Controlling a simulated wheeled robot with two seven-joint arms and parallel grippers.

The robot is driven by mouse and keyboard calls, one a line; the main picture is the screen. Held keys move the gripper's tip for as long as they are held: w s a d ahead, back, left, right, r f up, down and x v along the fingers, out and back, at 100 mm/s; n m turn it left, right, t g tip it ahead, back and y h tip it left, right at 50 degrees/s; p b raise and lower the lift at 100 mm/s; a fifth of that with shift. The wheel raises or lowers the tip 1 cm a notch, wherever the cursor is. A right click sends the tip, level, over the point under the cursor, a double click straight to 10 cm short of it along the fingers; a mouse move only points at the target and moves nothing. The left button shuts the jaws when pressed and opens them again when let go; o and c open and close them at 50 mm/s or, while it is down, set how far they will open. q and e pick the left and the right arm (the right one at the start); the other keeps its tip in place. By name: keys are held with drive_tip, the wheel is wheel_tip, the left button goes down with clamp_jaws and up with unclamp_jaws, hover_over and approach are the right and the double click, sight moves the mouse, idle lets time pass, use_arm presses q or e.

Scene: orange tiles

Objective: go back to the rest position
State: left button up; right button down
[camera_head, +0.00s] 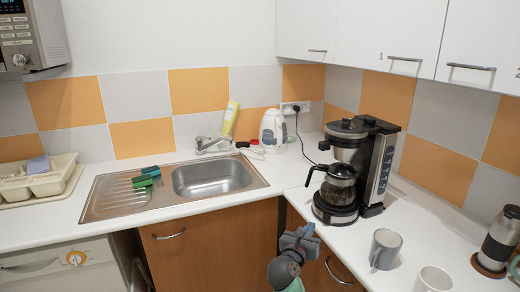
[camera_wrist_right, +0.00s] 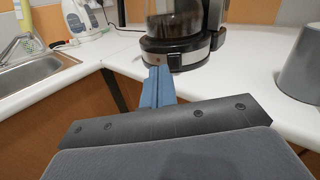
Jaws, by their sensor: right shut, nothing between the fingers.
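My right gripper (camera_head: 303,236) is in the head view at the lower middle, in front of the counter's inner corner. It is shut and holds nothing. In the right wrist view its blue-grey fingers (camera_wrist_right: 157,88) are together and point toward the coffee maker's base (camera_wrist_right: 185,50), apart from it as far as I can tell. My left gripper is not in the head view.
A coffee maker (camera_head: 352,170) with a glass jug stands on the right counter. A grey mug (camera_head: 385,249), a white mug (camera_head: 433,280) and a flask (camera_head: 498,240) stand nearer. The sink (camera_head: 213,178) and dish rack (camera_head: 40,180) are left. Cabinet doors (camera_head: 213,245) lie below the counter edge.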

drive_tip(key=a+r+n+t+y, duration=0.4)
drive_tip(key=a+r+n+t, duration=0.25)
drive_tip(key=r+n, duration=0.2)
drive_tip(key=s+a+r+n+g+y, duration=0.1)
drive_tip(key=s+a+r+n+y, duration=0.15)
drive_tip(key=a+n+y, duration=0.6)
drive_tip(key=s+a+r+n+g+y, duration=0.2)
drive_tip(key=s+a+n+y, duration=0.1)
drive_tip(key=n+y, duration=1.05)
drive_tip(key=s+f+n+g+h, duration=0.3)
drive_tip(key=s+f+n+g, duration=0.15)
drive_tip(key=f+n, duration=0.3)
drive_tip(key=s+f+n+g+h, duration=0.3)
drive_tip(key=f+n+g, duration=0.25)
drive_tip(key=f, duration=0.25)
drive_tip(key=s+d+f+g+h, duration=0.4)
drive_tip(key=s+d+f+h, duration=0.5)
drive_tip(key=s+d+f, duration=0.7)
drive_tip(key=s+f+g, duration=0.1)
drive_tip(key=s+f, duration=0.3)
drive_tip(key=s, duration=0.4)
drive_tip(key=s+f+g, duration=0.2)
drive_tip(key=s+f, duration=0.3)
drive_tip(key=s, duration=0.3)
drive_tip(key=shift+s+f+h, duration=0.25)
drive_tip(key=shift+s+h, duration=0.05)
